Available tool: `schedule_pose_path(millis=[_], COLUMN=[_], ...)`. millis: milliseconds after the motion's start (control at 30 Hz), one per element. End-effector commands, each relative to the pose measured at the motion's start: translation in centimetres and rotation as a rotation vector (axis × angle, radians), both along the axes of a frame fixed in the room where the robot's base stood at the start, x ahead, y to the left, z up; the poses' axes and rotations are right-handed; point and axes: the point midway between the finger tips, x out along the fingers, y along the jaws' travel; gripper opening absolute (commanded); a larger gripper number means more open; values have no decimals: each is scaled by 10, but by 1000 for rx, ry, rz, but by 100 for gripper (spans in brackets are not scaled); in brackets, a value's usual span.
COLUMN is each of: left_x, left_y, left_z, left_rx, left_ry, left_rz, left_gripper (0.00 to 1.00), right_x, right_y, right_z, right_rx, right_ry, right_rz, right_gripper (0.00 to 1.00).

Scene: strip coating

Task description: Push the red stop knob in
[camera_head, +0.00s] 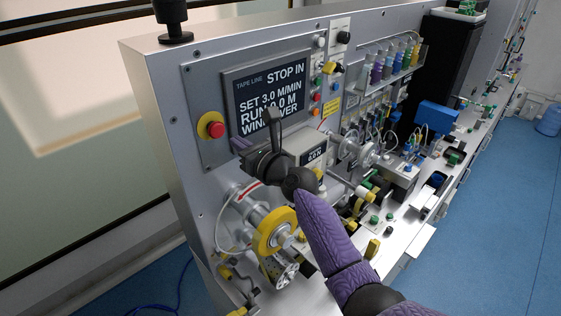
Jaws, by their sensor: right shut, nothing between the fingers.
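The red stop knob (216,130) sits on a round yellow plate (207,124) on the panel's left side, left of the display. The display (268,92) reads "STOP IN". My right gripper (240,146) is shut and empty. Its fingertips are just right of and a little below the knob, in front of the panel below the display. I cannot tell how far the fingertips are from the panel. The knob is unobstructed. My left gripper is out of view.
Small coloured buttons (316,97) line the display's right side. A yellow roll (275,230) and metal rollers stick out below my right gripper. A rack of coloured bottles (391,62) and a blue box (438,117) are farther right. Blue floor lies beyond.

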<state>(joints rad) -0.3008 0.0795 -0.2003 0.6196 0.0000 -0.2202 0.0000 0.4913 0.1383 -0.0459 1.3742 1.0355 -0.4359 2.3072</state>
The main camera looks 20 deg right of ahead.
Motion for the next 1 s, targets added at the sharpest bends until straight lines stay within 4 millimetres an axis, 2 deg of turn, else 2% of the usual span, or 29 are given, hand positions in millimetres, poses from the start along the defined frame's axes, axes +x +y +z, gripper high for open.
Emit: schedule_pose_path(millis=[167,300,500,1000], left_x=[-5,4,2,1], left_y=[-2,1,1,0], left_z=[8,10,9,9], left_rx=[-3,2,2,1], left_ry=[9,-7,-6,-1], left_rz=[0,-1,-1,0], left_gripper=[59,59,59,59], right_x=[-32,-57,-83,-89], right_y=[-12,-22,-31,-33], right_z=[-1,-1,-2,-1], right_rx=[-1,-3,-2,-3], right_ry=[2,2,2,1], right_rz=[-2,-3,-2,-2], right_gripper=[0,0,0,0])
